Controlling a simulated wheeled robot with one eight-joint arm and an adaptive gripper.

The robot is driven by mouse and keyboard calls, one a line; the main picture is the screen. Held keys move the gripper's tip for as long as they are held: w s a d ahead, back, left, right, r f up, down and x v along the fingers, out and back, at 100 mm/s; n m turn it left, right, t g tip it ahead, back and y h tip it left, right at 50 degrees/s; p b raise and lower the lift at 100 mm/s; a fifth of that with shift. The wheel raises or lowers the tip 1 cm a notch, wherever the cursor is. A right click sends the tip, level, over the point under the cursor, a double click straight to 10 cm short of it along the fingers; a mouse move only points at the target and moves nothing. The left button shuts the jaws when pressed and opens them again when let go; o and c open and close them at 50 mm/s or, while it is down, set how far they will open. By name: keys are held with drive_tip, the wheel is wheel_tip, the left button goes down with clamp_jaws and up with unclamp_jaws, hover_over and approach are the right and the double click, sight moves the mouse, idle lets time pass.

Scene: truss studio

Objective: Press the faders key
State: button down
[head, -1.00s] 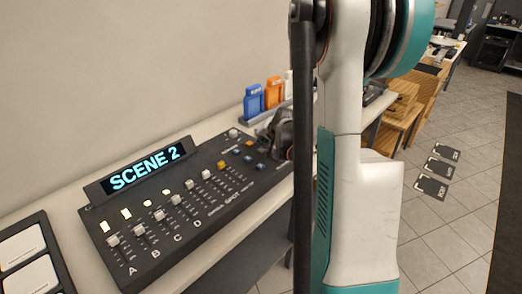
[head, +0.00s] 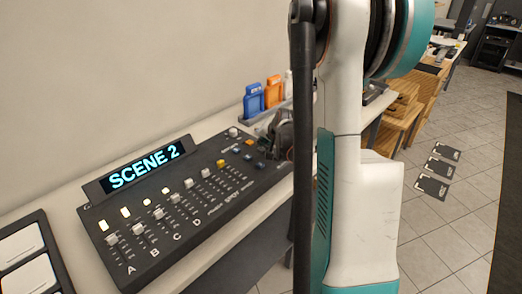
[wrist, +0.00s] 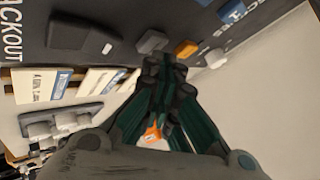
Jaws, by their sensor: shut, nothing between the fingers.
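The dark lighting console (head: 205,222) lies on a pale counter, its display (head: 146,168) reading "SCENE 2". Keys and faders cover its top. No key label that I can read says faders. My gripper (head: 277,142) is over the console's far right end, partly hidden behind my arm. In the wrist view my gripper (wrist: 165,62) is shut and empty, its tips near a grey key (wrist: 152,42) and an orange key (wrist: 186,48). I cannot tell whether the tips touch a key.
Blue (head: 254,103) and orange (head: 273,92) bottles stand in a grey tray behind the console. The wall rises close behind. A panel with pale pads (head: 28,262) lies at the left. Labelled cards (wrist: 112,80) show beyond the console in the wrist view.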

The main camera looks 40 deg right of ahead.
sight(263, 148)
drive_tip(key=shift+f+b, duration=0.35)
drive_tip(key=shift+f, duration=0.05)
idle(0.7)
drive_tip(key=shift+r, duration=0.1)
drive_tip(key=shift+r+p, duration=0.6)
drive_tip(key=shift+r, duration=0.15)
drive_tip(key=shift+r, duration=0.1)
drive_tip(key=shift+r+p, duration=1.75)
drive_tip(key=shift+r, duration=0.75)
